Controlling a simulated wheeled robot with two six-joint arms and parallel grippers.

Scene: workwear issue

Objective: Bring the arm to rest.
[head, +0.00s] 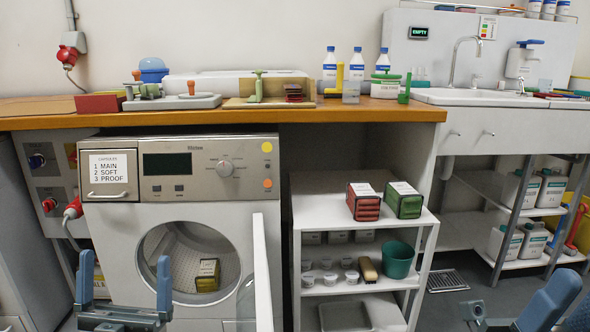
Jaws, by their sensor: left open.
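My left gripper (124,288) is at the lower left, in front of the washing machine (190,215). Its two blue fingers stand upright and wide apart, with nothing between them. The machine's round door (262,272) stands open, seen nearly edge-on, to the right of the left gripper. A small dark box with a pale label (207,276) lies inside the drum.
A white shelf trolley (330,198) holds a red pack (363,205), a green pack (404,202), cups and a green bucket (397,259). The wooden counter (240,116) above carries tools and bottles. A sink (480,97) and shelves with canisters are at the right.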

